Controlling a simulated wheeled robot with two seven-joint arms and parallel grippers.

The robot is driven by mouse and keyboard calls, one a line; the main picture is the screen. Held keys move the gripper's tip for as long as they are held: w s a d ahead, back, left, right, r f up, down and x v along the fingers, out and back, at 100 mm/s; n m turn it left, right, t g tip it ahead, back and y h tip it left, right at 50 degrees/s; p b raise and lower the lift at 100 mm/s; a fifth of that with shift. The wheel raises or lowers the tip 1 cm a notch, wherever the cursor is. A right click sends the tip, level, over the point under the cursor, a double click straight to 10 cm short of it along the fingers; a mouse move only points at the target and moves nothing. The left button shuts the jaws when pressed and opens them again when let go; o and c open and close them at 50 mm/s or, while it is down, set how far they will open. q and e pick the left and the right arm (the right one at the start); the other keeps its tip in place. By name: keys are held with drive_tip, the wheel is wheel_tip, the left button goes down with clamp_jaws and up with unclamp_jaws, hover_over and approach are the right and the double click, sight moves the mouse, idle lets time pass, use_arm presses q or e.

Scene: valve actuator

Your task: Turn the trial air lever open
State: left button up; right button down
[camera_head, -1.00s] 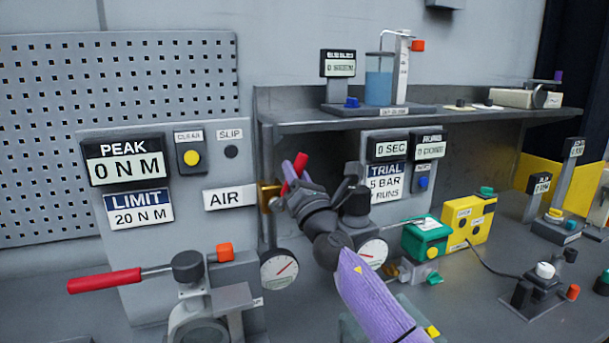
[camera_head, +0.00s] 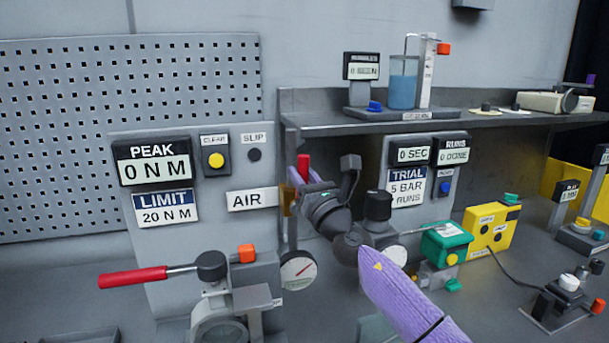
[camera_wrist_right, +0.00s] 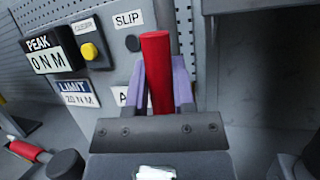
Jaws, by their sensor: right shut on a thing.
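The air lever has a red handle (camera_head: 303,167) that stands upright beside the AIR sign (camera_head: 252,199), above a brass fitting (camera_head: 288,199) and a round gauge (camera_head: 298,271). My right gripper (camera_head: 300,177) is shut on this handle. In the right wrist view, the red handle (camera_wrist_right: 157,70) stands between the two purple fingers (camera_wrist_right: 158,85), with its top sticking out past them. The lower end of the lever is hidden behind the gripper. My left gripper is not in view.
A long red-handled wrench (camera_head: 133,277) sits on a grey fixture at the front left. The PEAK display (camera_head: 153,162) reads 0 N M. A shelf (camera_head: 450,118) overhangs the TRIAL display (camera_head: 407,187). A green box (camera_head: 446,243) and yellow box (camera_head: 491,228) stand right of my arm.

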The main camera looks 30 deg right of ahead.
drive_tip(key=shift+f, duration=0.1)
drive_tip(key=shift+c, duration=2.2)
unclamp_jaws()
drive_tip(key=shift+s, duration=0.2)
drive_tip(key=v, duration=0.9)
drive_tip(key=shift+s, duration=0.2)
drive_tip(key=shift+f, duration=0.2)
